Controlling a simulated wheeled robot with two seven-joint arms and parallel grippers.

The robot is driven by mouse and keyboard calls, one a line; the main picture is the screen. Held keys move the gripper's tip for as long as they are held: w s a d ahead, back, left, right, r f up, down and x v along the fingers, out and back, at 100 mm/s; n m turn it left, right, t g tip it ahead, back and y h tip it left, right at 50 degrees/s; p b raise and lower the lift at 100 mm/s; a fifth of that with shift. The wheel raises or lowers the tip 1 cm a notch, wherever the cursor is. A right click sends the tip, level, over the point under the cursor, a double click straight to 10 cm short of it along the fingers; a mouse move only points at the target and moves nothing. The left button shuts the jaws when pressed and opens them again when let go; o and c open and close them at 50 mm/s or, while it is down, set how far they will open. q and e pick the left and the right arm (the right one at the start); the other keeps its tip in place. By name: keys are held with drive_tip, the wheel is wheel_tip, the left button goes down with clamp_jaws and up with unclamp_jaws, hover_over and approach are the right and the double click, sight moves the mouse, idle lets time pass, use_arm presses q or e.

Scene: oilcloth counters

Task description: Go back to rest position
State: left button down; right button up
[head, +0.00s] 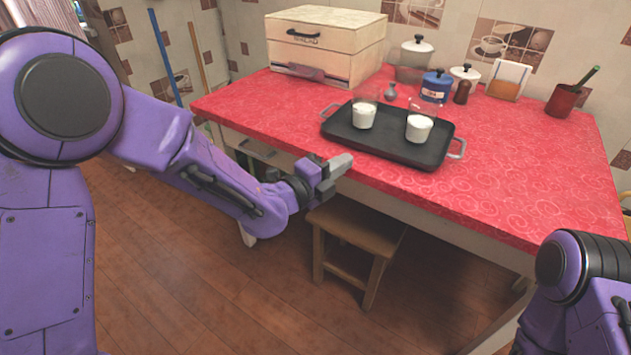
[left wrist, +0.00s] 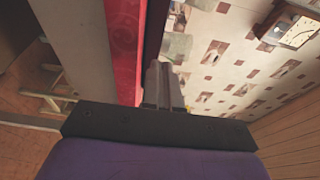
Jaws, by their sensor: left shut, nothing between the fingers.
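My left gripper (head: 338,165) is shut and empty in the head view. It is in front of the near edge of the red-covered table (head: 520,190), at about the height of the tabletop. It also shows in the left wrist view (left wrist: 160,75), with its fingers together beside the red cloth edge. My right arm enters at the bottom right of the head view, and its gripper is out of the picture. A dark tray (head: 390,146) with two handles lies on the table, holding two glasses with white contents, a left one (head: 364,115) and a right one (head: 419,127).
A wooden bread box (head: 325,45) stands at the back left of the table. Jars, a blue canister (head: 436,86) and a red pot (head: 563,100) stand along the back. A wooden stool (head: 355,230) is under the table's near edge. The floor left of it is clear.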

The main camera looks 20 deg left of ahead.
use_arm(q)
drive_tip(key=v, duration=0.7)
drive_tip(key=s+a+f+n+g+y, duration=0.25)
drive_tip(key=a+f+n+y, duration=0.3)
drive_tip(key=f+n, duration=0.65)
drive_tip(key=s+a+f+n+g+y, duration=0.1)
drive_tip(key=s+a+f+n+y, duration=0.4)
drive_tip(key=n, duration=1)
drive_tip(key=s+a+f+n+g+y, duration=0.15)
drive_tip(key=s+a+f+g, duration=0.25)
drive_tip(key=s+f, duration=0.7)
drive_tip(key=s+a+f+n+g+y, duration=0.1)
drive_tip(key=s+a+f+n+g, duration=0.3)
drive_tip(key=s+f, duration=0.7)
wheel_tip(320, 180, up, 18)
drive_tip(key=m+p, duration=0.1)
drive_tip(key=p, duration=1.6)
drive_tip(key=shift+s+d+r, duration=0.15)
drive_tip(key=shift+s+d, duration=0.05)
drive_tip(key=shift+s, duration=0.05)
